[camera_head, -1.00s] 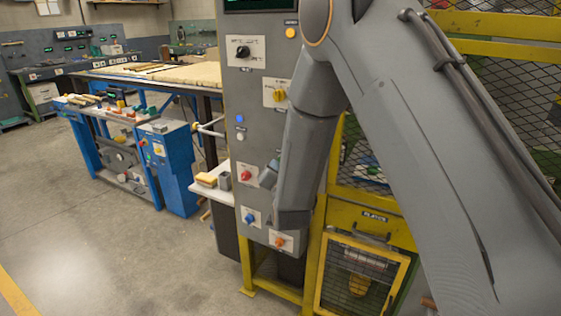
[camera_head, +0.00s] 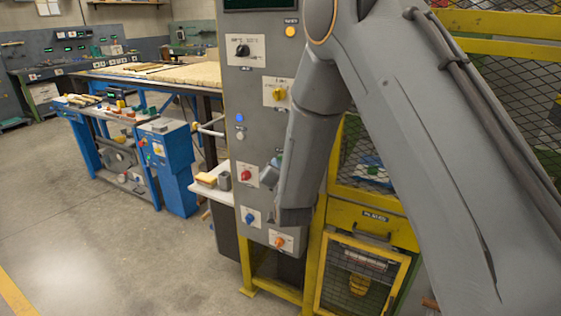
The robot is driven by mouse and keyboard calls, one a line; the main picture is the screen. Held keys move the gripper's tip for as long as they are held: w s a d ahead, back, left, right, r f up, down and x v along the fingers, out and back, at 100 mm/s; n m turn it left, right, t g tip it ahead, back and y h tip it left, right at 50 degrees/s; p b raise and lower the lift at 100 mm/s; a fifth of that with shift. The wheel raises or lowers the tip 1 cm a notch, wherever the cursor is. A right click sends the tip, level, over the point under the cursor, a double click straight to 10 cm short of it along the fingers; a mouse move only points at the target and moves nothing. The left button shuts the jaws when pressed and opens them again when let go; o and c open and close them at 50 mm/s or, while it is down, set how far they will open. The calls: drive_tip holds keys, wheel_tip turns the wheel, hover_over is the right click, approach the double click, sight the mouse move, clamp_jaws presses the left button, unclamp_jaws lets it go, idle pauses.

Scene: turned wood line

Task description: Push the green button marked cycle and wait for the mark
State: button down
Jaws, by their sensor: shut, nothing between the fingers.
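A tall grey control panel (camera_head: 258,140) stands at the centre. A small teal-green patch (camera_head: 278,158) shows at the left edge of my forearm, beside the red knob (camera_head: 245,175). I cannot tell whether it is the green button, and I can read no cycle label. My gripper (camera_head: 270,172) is mostly hidden behind my forearm. Only a small grey part shows, close to the panel right of the red knob. It is shut and empty. Whether it touches the panel is hidden.
The panel also has a black selector (camera_head: 242,51), a yellow knob (camera_head: 278,93), a blue button (camera_head: 249,218) and an orange knob (camera_head: 279,241). A yellow mesh cage (camera_head: 362,280) stands to the right. A small shelf (camera_head: 205,188) juts out left. The floor at left is clear.

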drive_tip(key=shift+w+d, duration=0.15)
drive_tip(key=shift+w, duration=0.2)
idle(0.7)
drive_tip(key=shift+s, duration=0.15)
drive_tip(key=shift+s+a, duration=0.3)
drive_tip(key=shift+s, duration=0.3)
idle(0.3)
drive_tip(key=s, duration=0.1)
drive_tip(key=s+a, duration=0.1)
drive_tip(key=s, duration=0.1)
drive_tip(key=s+a, duration=0.1)
drive_tip(key=shift+s+p, duration=0.3)
drive_tip(key=shift+d, duration=0.1)
idle(0.4)
